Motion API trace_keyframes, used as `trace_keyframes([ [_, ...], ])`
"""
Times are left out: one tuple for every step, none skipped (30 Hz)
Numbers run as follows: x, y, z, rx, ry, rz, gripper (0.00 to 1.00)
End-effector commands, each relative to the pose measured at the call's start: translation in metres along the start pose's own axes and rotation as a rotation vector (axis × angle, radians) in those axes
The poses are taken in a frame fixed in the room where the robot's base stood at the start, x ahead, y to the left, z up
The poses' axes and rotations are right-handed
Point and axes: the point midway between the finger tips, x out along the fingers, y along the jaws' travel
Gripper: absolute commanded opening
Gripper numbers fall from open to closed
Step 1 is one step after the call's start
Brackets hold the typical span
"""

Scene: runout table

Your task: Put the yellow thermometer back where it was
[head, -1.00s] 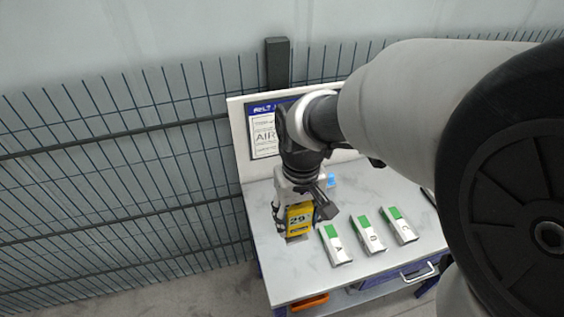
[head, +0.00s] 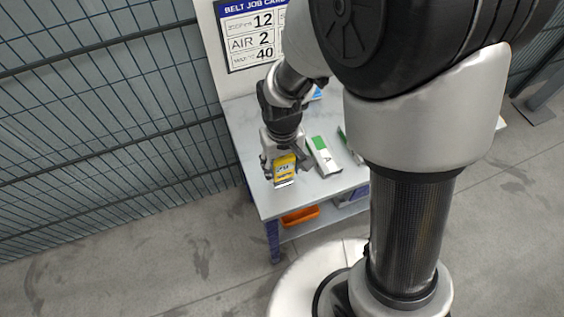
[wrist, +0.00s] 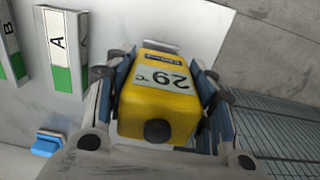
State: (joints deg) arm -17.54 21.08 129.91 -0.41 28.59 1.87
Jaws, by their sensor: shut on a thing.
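The yellow thermometer (wrist: 158,100) is held between the fingers of my gripper (head: 279,164). In the wrist view its display reads 29 °C, upside down. In the head view the thermometer (head: 285,168) hangs at the left end of the table (head: 258,190), near its front edge. I cannot tell whether its lower end touches the tabletop. My gripper is shut on it, with one blue-lined finger on each side.
A green and white box marked A (wrist: 63,50) lies just beside the gripper. A job card board (head: 250,35) stands at the back. A blue object (wrist: 46,143) sits on the table. An orange bin (head: 300,215) is below. A wire fence (head: 120,110) runs along the left.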

Motion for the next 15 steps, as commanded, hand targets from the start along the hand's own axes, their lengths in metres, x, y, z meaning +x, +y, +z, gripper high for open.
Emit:
trace_keyframes([
  [0.0044,0.0000,-0.0003,0.000,0.001,0.000,0.30],
  [0.0044,0.0000,-0.0004,0.000,0.001,0.000,0.30],
  [0.0035,0.0000,-0.0006,0.000,0.002,0.000,0.30],
  [0.0030,0.0000,-0.0006,0.000,0.002,0.000,0.30],
  [0.0028,0.0000,-0.0006,0.000,0.002,0.000,0.30],
  [0.0026,0.0000,-0.0006,0.000,0.002,0.000,0.30],
  [0.0025,0.0000,-0.0006,0.000,0.002,0.000,0.30],
  [0.0028,0.0000,-0.0006,0.000,0.002,0.000,0.30],
  [0.0038,0.0000,-0.0006,0.000,0.002,0.000,0.30],
  [0.0049,0.0000,-0.0005,0.000,0.002,0.000,0.30],
  [0.0061,0.0000,-0.0005,0.000,0.002,0.000,0.30],
  [0.0075,0.0000,-0.0004,0.000,0.001,0.000,0.30],
  [0.0067,0.0000,-0.0001,0.000,0.001,0.000,0.52],
  [0.0064,0.0000,-0.0001,0.000,0.001,0.000,0.54],
  [0.0063,0.0000,-0.0001,0.000,0.001,0.000,0.56],
])
